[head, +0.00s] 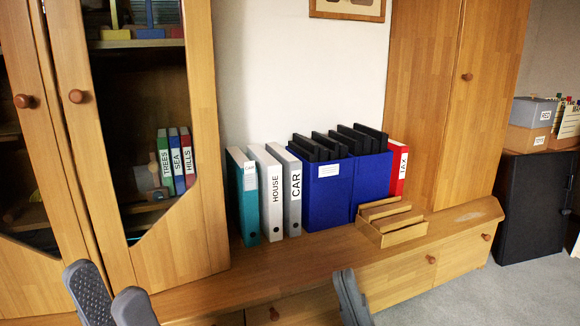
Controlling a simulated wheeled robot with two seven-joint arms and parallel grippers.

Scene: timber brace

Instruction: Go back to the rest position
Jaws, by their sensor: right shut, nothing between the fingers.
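My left gripper (104,283) is at the bottom left, in front of the cabinet's lower part. Its two dark grey fingers stand apart with nothing visible between them. My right gripper (349,296) is at the bottom middle, in front of the drawers. Its fingers are together and hold nothing. The arms behind both grippers are out of the picture.
A wooden sideboard (270,277) carries several binders, a blue box (327,205) of black folders and a wooden tray (402,228). A glass-door cabinet (172,257) stands left. A black cabinet (530,205) stands right. Grey floor (470,300) is clear at lower right.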

